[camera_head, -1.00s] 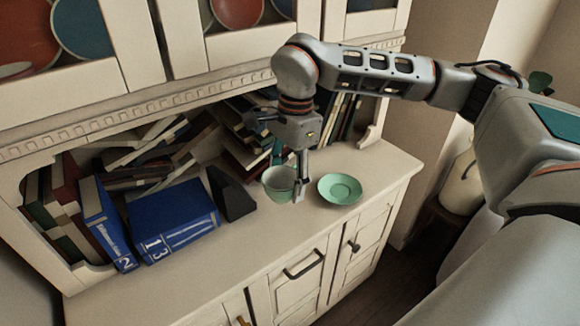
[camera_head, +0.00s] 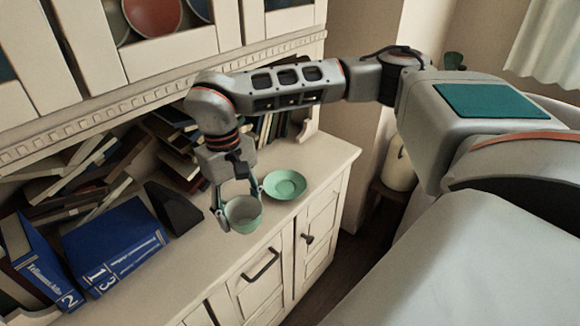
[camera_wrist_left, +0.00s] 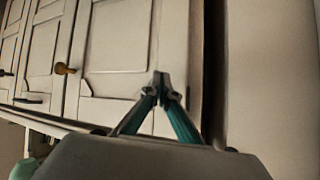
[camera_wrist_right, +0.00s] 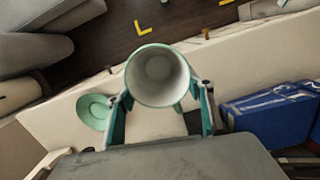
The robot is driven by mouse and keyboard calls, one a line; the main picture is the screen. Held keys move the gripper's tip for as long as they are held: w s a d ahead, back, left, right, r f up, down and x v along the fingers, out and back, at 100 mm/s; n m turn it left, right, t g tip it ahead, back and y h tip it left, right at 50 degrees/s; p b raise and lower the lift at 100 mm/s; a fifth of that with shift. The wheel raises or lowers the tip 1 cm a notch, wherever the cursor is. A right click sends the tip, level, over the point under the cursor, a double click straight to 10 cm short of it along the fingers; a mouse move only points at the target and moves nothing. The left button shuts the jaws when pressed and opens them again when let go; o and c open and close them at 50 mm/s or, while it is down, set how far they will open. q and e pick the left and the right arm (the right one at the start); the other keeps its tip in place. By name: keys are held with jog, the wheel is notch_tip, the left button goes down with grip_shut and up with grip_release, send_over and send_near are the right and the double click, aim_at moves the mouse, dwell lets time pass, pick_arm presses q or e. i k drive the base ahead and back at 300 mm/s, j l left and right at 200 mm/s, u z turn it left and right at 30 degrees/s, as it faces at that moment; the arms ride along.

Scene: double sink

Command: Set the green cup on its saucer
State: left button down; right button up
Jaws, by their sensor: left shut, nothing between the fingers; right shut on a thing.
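The green cup (camera_head: 243,214) is upright between the fingers of my right gripper (camera_head: 239,200), which is shut on it. The cup appears raised above the counter, near its front edge. In the right wrist view the cup (camera_wrist_right: 158,76) shows its pale inside, empty, with a finger on each side. The green saucer (camera_head: 286,184) lies empty on the counter, right of the cup and farther back, apart from it. It also shows in the right wrist view (camera_wrist_right: 94,112). My left gripper (camera_wrist_left: 160,82) is shut and empty in front of a pale cupboard door.
Blue books (camera_head: 116,246) and a black wedge-shaped bookend (camera_head: 174,208) stand left of the cup. Loose books (camera_head: 80,170) lean under the cabinet's upper part. The counter (camera_head: 325,165) is bare right of the saucer up to its end.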

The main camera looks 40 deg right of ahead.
aim_at(289, 185)
jog(key=z, duration=0.4)
jog(key=k+z, duration=0.15)
jog(key=z, duration=0.7)
jog(key=u, duration=0.75)
jog(key=i+l+u, duration=0.1)
jog(key=u, duration=0.2)
jog(key=l+u, duration=0.3)
jog(key=i+l, duration=0.1)
jog(key=l, duration=0.15)
jog(key=i+l, duration=0.1)
jog(key=l, duration=0.15)
